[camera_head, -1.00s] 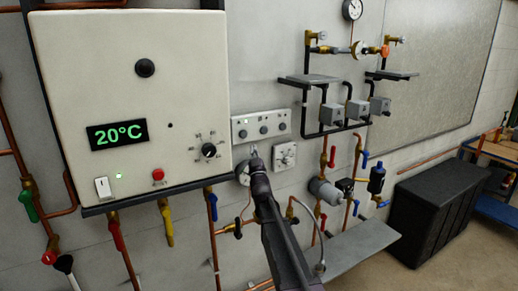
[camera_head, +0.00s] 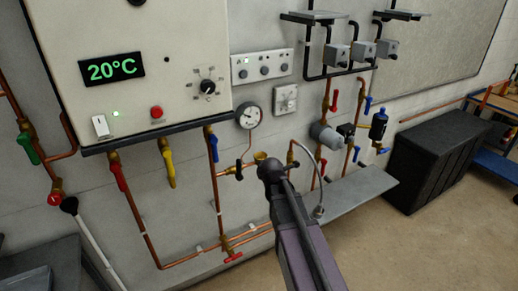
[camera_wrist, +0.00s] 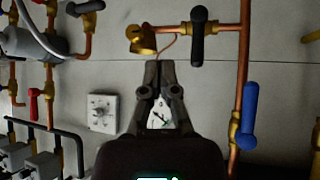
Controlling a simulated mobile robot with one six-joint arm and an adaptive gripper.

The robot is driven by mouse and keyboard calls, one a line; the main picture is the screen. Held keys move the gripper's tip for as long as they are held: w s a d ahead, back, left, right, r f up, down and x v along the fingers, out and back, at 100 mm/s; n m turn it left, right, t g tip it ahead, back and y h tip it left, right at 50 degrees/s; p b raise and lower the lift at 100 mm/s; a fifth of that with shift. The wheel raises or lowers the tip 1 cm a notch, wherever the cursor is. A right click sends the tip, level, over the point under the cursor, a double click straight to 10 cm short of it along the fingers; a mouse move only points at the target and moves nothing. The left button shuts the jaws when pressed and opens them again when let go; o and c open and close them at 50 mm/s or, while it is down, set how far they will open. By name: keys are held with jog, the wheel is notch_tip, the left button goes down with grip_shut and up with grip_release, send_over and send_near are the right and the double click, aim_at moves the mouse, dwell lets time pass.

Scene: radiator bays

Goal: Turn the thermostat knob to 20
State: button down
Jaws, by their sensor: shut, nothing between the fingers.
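The white boiler panel (camera_head: 150,40) fills the upper left of the head view. Its green display (camera_head: 112,68) reads 20°C. A black knob (camera_head: 207,86) with marks around it sits at the panel's lower right; its exact setting is too small to read. A white square wall plate with a round knob (camera_head: 285,98) is right of the panel, and it also shows in the wrist view (camera_wrist: 102,113). My gripper (camera_wrist: 158,68) is shut and empty, apart from both knobs. In the head view, my arm hides its fingertips.
A round gauge (camera_head: 249,116) hangs below the panel's right corner, and it shows behind my fingers in the wrist view (camera_wrist: 160,119). Copper pipes with coloured valve levers surround it. A grey shelf (camera_head: 355,192) and a black chest (camera_head: 435,165) are right. Floor at lower right is clear.

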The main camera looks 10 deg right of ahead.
jog(key=s+f+g, duration=0.3)
jog(key=s+g, duration=0.1)
jog(key=s, duration=0.7)
jog(key=s+f+m+g+b, duration=0.1)
jog(key=s+f+g, duration=0.3)
jog(key=s, duration=0.8)
jog(key=shift+s+a+f+g+b, duration=0.2)
jog(key=shift+g+b, duration=0.1)
jog(key=shift+g, duration=0.3)
jog(key=c, duration=0.6)
grip_release()
